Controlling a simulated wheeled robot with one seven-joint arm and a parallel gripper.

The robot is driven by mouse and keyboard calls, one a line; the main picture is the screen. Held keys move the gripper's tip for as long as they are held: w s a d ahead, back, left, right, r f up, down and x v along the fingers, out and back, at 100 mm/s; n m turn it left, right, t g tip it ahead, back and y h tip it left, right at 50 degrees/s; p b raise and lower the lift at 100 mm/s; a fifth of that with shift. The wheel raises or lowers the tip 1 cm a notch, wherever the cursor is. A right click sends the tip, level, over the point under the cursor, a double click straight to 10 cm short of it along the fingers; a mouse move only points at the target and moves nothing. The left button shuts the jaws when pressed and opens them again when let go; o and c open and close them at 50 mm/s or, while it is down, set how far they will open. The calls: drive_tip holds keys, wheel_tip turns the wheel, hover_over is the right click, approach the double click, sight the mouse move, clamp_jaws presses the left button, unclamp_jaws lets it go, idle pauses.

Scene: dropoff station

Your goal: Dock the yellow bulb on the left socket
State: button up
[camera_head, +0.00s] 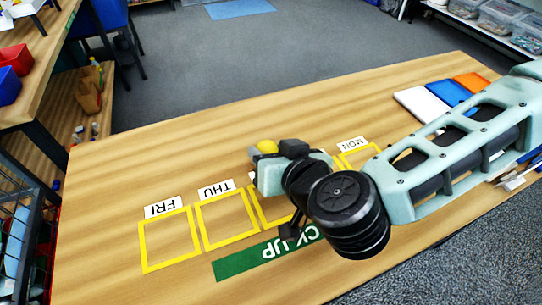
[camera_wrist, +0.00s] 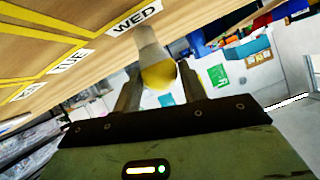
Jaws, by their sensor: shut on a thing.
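The yellow bulb (camera_head: 267,147) shows at the tip of my gripper (camera_head: 280,152) in the head view, over the table's middle. In the wrist view the bulb's yellow rounded end (camera_wrist: 160,77) sits between the two fingers of my gripper (camera_wrist: 159,70), which is shut on it. A pale grey stem-like part (camera_wrist: 149,42) runs from the yellow end toward the WED label. I cannot tell whether it touches the table. I cannot make out the left socket in either view.
The wooden table (camera_head: 130,160) has yellow taped squares labelled FRI (camera_head: 164,207), THU (camera_head: 216,189) and MON (camera_head: 352,144), and a green strip (camera_head: 240,263). White, blue (camera_head: 450,94) and orange flat items lie at the right end. The far-left tabletop is clear.

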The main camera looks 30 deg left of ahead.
drive_tip(key=shift+f, duration=0.55)
drive_tip(key=o, duration=0.8)
